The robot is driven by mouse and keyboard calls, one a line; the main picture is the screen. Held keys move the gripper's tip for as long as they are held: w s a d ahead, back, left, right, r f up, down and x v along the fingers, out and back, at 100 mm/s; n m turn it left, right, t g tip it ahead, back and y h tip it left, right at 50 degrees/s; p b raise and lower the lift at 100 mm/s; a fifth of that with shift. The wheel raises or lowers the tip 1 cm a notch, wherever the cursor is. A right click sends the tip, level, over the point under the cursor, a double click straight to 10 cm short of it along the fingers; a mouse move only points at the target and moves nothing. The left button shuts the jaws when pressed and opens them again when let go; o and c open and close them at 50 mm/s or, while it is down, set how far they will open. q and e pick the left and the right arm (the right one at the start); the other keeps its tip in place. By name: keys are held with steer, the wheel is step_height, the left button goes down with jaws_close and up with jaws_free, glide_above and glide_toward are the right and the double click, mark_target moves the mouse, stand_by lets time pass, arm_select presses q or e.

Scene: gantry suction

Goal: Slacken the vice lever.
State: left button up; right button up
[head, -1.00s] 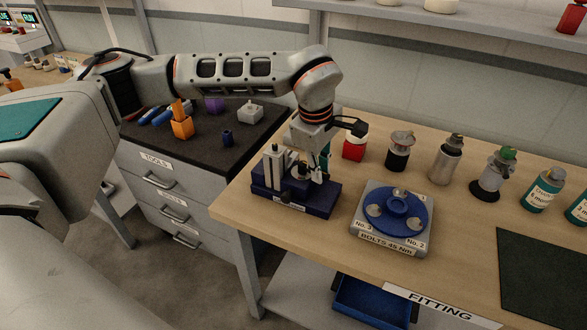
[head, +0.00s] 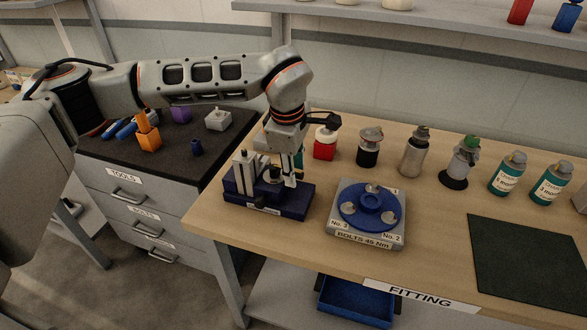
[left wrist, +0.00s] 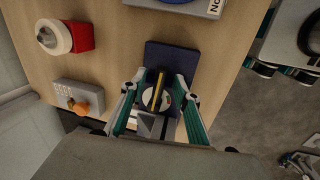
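The vice (head: 285,206) has a dark blue base with upright grey parts and stands at the left end of the wooden bench. It shows in the left wrist view (left wrist: 182,57) as a blue block. A yellow-and-dark bar on a round pale disc, seemingly the lever (left wrist: 158,92), sits between my fingers there. My left gripper (head: 290,178) points down over the vice; in the left wrist view (left wrist: 162,82) its green-sided fingers are apart, one on each side of the bar, with visible gaps. Contact with the bar cannot be told. My right gripper is not in view.
A bolt fixture (head: 342,228) with a blue disc stands just right of the vice. A red-based bottle (head: 325,148) and several other bottles line the back. A dark tool cabinet (head: 100,150) is at left. A dark mat (head: 530,265) lies at right.

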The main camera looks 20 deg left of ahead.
arm_select(q)
step_height(320, 180, up, 12)
steer(key=s, duration=0.2)
steer(key=shift+s+a, duration=0.15)
stand_by(0.5)
steer(key=shift+s+f, duration=0.1)
steer(key=shift+f, duration=0.1)
